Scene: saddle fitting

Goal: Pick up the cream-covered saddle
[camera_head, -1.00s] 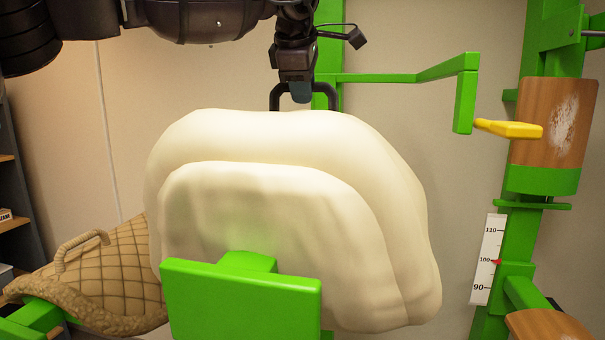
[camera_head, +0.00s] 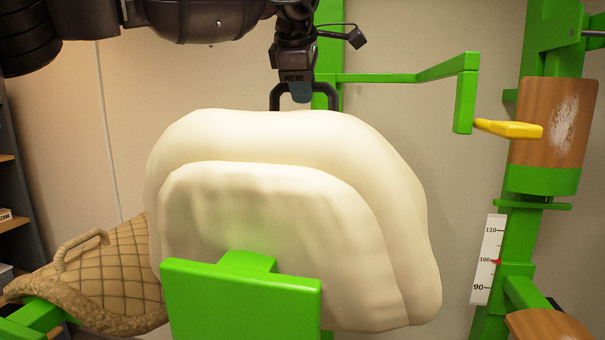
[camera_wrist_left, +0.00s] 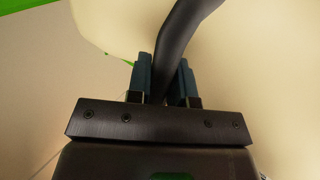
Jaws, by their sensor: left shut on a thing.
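The cream-covered saddle (camera_head: 290,140) fills the middle of the head view, with a dark handle (camera_head: 333,97) on top. It rests on or just behind a green support (camera_head: 240,295); I cannot tell whether they touch. My left gripper (camera_head: 298,92) comes down from above and is shut on the dark handle. In the left wrist view the handle (camera_wrist_left: 183,40) passes between the two blue fingers (camera_wrist_left: 163,80), with the cream cover (camera_wrist_left: 250,60) beyond. My right gripper is not in view.
A tan quilted saddle (camera_head: 105,270) with a small handle lies at the lower left. At the right stands a green post with a brown wooden pad (camera_head: 553,125), a yellow lever (camera_head: 510,129) and a scale (camera_head: 487,258). A green bar (camera_head: 400,78) runs behind the gripper.

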